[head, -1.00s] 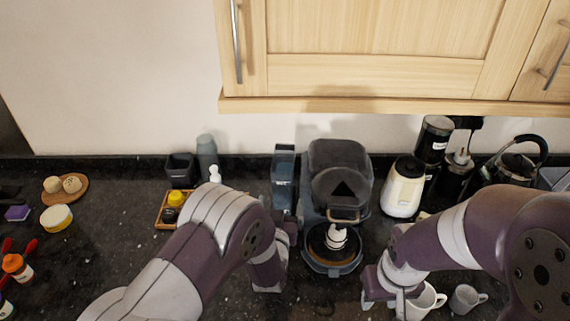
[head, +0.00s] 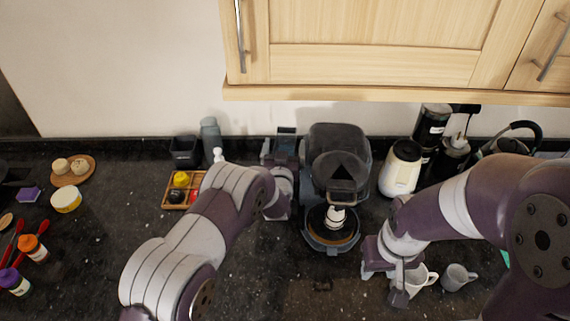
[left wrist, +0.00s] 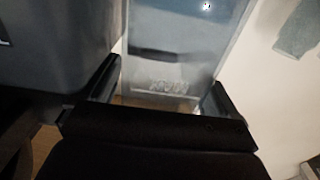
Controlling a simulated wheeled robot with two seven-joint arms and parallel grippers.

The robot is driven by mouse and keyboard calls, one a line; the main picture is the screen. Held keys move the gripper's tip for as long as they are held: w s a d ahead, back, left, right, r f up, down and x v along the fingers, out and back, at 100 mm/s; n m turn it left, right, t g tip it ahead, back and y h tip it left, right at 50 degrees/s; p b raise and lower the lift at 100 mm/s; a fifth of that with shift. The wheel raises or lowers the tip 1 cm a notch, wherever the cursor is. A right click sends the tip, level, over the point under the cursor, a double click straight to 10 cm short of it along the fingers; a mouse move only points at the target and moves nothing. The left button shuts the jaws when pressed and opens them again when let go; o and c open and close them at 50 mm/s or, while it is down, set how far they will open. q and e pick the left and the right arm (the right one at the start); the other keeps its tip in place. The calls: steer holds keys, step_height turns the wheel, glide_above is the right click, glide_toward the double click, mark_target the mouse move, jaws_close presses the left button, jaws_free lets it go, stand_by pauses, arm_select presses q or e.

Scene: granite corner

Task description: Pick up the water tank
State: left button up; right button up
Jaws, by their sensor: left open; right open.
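The water tank (head: 287,131) is a blue-grey upright box at the left side of the dark coffee machine (head: 338,150). My left gripper (head: 281,156) is open at the tank, and the arm hides the tank's lower part. In the left wrist view the tank (left wrist: 185,45) is a translucent panel between the two open fingers (left wrist: 163,88). I cannot tell whether the fingers touch it. My right gripper (head: 384,284) is open and points down, away from the tank, beside a white mug (head: 424,280).
A wooden tray (head: 170,201) with small jars, a dark container (head: 184,152) and a grey bottle (head: 210,137) stand left of the tank. A wooden cabinet (head: 370,65) hangs above. The front middle counter is mostly clear.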

arm_select(q)
jaws_close()
steer(key=shift+r, duration=0.15)
